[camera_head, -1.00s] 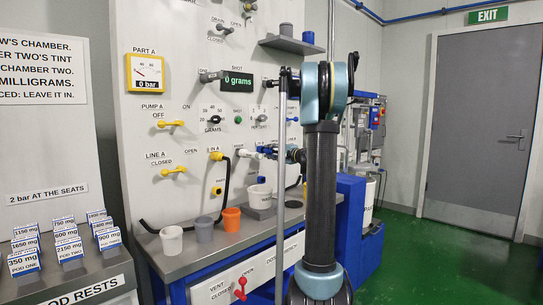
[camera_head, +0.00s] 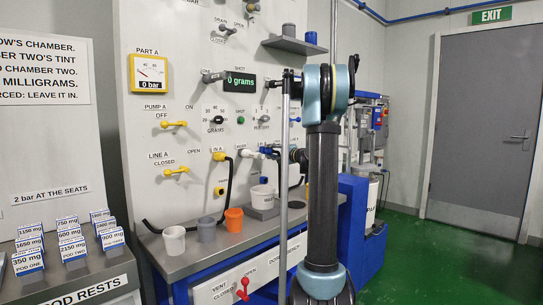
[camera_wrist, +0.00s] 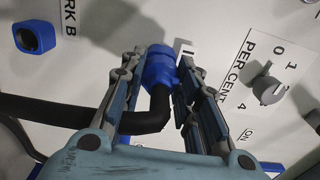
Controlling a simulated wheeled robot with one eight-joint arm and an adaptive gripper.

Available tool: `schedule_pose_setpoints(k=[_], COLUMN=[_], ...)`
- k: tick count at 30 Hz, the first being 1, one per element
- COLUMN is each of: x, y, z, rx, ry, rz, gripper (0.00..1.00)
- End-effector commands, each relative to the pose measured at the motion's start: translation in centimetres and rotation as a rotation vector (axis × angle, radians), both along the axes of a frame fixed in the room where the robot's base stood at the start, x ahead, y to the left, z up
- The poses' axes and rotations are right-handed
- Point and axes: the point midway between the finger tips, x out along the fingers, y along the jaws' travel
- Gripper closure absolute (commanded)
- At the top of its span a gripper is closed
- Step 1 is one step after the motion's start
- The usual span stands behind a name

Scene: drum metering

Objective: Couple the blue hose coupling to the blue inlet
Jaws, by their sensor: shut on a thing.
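The blue hose coupling (camera_wrist: 158,72) sits between the two fingers of my gripper (camera_wrist: 160,66) in the wrist view, close to the white panel. My gripper is shut on it. A black hose (camera_wrist: 85,112) bends away from the coupling to the left. In the head view the blue coupling (camera_head: 267,150) shows small at the panel, left of my arm, with my gripper (camera_head: 283,153) partly hidden behind the arm. The blue inlet is not clearly visible, and the coupling covers the panel behind it. I cannot tell whether the coupling is seated.
An empty blue park socket (camera_wrist: 35,38) is at upper left in the wrist view. A grey per-cent knob (camera_wrist: 268,88) is to the right. The steel bench (camera_head: 190,250) holds several cups, including an orange cup (camera_head: 234,219). The yellow inlet hose (camera_head: 228,180) hangs left of the coupling.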

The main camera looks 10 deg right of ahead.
Motion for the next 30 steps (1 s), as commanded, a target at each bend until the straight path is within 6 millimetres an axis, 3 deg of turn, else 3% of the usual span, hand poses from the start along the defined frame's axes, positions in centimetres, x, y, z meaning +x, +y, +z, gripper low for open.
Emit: schedule_pose_setpoints(k=[11, 12, 15, 25, 30], x=[0.6, 0.6, 0.6, 0.5, -0.6], y=[0.5, 0.4, 0.4, 0.3, -0.6], z=[0.0, 0.0, 0.0, 0.0, 0.0], rx=[0.0, 0.0, 0.0, 0.0, 0.0], ry=[0.0, 0.0, 0.0, 0.0, 0.0], rz=[0.001, 0.0, 0.0, 0.0, -0.003], gripper=[1.0, 0.64, 0.47, 0.47, 0.47])
